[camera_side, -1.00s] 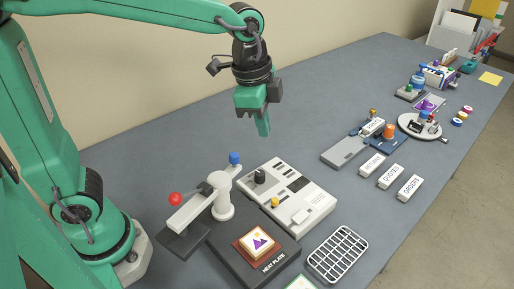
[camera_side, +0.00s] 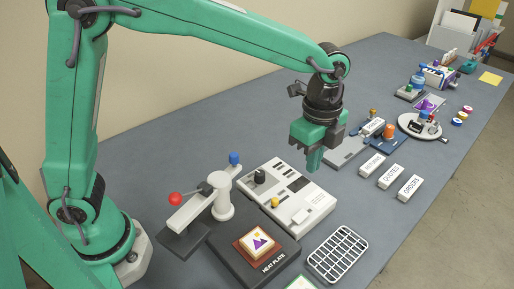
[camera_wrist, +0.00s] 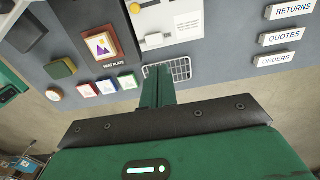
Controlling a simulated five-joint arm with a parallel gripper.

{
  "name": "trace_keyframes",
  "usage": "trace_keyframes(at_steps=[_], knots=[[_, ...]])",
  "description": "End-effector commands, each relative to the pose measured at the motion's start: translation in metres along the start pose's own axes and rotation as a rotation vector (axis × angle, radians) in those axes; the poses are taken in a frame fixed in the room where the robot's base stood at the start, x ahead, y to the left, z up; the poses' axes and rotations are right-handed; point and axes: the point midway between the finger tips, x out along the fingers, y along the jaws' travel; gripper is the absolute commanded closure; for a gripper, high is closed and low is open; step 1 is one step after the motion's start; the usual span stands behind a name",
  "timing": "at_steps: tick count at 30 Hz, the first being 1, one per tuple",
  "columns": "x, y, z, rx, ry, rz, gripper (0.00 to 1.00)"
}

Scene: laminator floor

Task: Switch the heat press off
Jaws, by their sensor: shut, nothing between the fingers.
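The heat press has a dark base marked HEAT PLATE (camera_side: 228,238) and a white post carrying a swing arm (camera_side: 190,212) with a red ball at one end and a blue knob near the other. A framed picture tile (camera_side: 253,243) lies on the plate, also visible in the wrist view (camera_wrist: 101,47). Beside it is a white control panel (camera_side: 310,200) with a black knob (camera_side: 260,177) and a yellow knob (camera_side: 275,202). The yellow knob also shows at the top of the wrist view (camera_wrist: 135,9). My gripper (camera_side: 314,165) is shut and empty, above the panel's far right end.
A wire rack (camera_side: 337,253) lies right of the heat press. White blocks marked RETURNS, QUOTES (camera_side: 391,176) and ORDERS lie farther right. A grey and blue device (camera_side: 345,150) stands behind my gripper. Small coloured pads (camera_wrist: 107,86) lie near the plate.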

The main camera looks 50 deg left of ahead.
Motion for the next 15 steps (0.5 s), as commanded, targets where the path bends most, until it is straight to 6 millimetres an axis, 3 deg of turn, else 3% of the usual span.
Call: trace_keyframes(at_steps=[15], knots=[[-0.0021, 0.0057, 0.0000, -0.002, 0.000, -0.001, 1.00]])
